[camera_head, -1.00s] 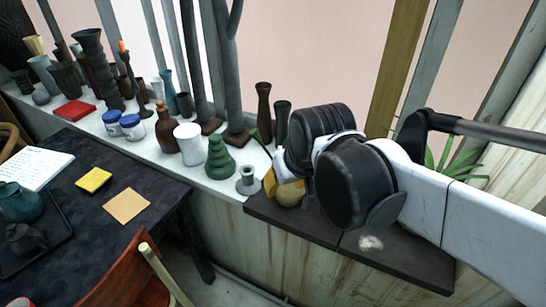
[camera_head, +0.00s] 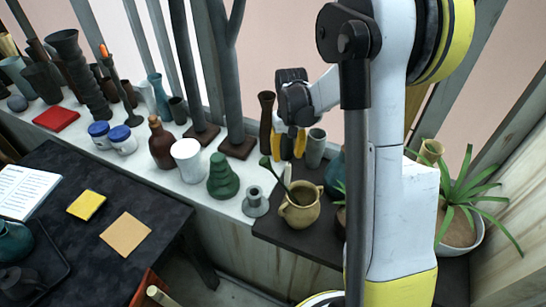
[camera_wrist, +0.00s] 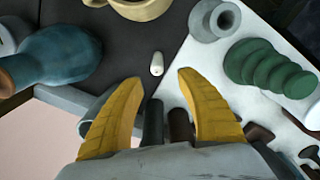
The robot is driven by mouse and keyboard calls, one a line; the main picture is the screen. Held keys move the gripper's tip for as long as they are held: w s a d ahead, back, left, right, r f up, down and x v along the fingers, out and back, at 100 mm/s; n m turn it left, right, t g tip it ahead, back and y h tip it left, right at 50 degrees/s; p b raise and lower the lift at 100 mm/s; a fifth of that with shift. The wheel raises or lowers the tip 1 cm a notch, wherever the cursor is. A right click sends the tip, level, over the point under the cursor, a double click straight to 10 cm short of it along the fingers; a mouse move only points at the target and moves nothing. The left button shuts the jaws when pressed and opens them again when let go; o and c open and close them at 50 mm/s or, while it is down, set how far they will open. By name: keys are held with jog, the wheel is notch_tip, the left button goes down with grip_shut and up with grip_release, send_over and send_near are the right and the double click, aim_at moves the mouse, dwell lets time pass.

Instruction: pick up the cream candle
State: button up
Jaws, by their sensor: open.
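The cream candle (camera_wrist: 156,64) is a small pale upright-looking cylinder on the dark shelf (camera_wrist: 178,25) in the wrist view. It lies just beyond and between the fingertips of my gripper (camera_wrist: 160,77), which is open with two yellow fingers and nothing between them. In the camera_head view my gripper (camera_head: 290,150) points down near the back of the dark shelf, beside a tall brown vase (camera_head: 266,124).
A tan jug (camera_head: 300,212) stands near the shelf front, with a teal bottle (camera_wrist: 55,58) close by. A grey cylinder vase (camera_head: 315,148), a small grey candle holder (camera_head: 255,202) and a stacked green vase (camera_head: 222,180) crowd the area. A potted plant (camera_head: 460,215) is at right.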

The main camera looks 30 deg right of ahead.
aim_at(288, 165)
jog(key=shift+s+f, duration=0.15)
jog(key=shift+f, duration=0.15)
jog(key=f, duration=0.1)
jog(key=f+b, duration=0.2)
jog(key=f, duration=0.1)
jog(key=shift+s, duration=0.3)
notch_tip(288, 165, down, 6)
jog(key=b, duration=0.3)
jog(key=shift+w+d, duration=0.1)
jog(key=shift+r, duration=0.1)
grip_shut()
